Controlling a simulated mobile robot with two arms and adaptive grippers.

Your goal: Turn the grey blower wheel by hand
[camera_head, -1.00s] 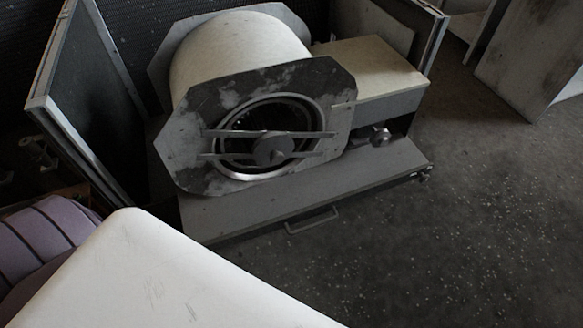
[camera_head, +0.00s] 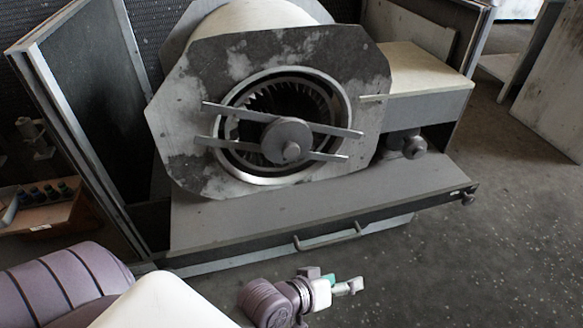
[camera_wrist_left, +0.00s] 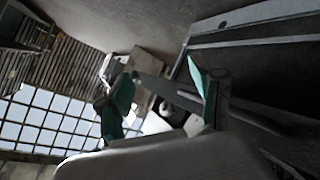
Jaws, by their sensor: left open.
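The grey blower wheel (camera_head: 262,99) shows as a ring of fins inside the round opening of the blower housing (camera_head: 185,110). Two flat bars with a round hub (camera_head: 287,138) cross in front of it and hide part of it. My left gripper (camera_head: 342,284) is low in the head view, in front of and below the housing's base, apart from the wheel. In the left wrist view its two green-padded fingers (camera_wrist_left: 163,92) stand apart with nothing clearly held between them. My right gripper is not in view.
The base plate (camera_head: 330,200) juts out below the wheel, with a handle (camera_head: 328,236) on its front edge. A framed panel (camera_head: 85,120) stands at the left. A low shelf with small bottles (camera_head: 45,193) is beside it. The floor (camera_head: 480,260) at the right is clear.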

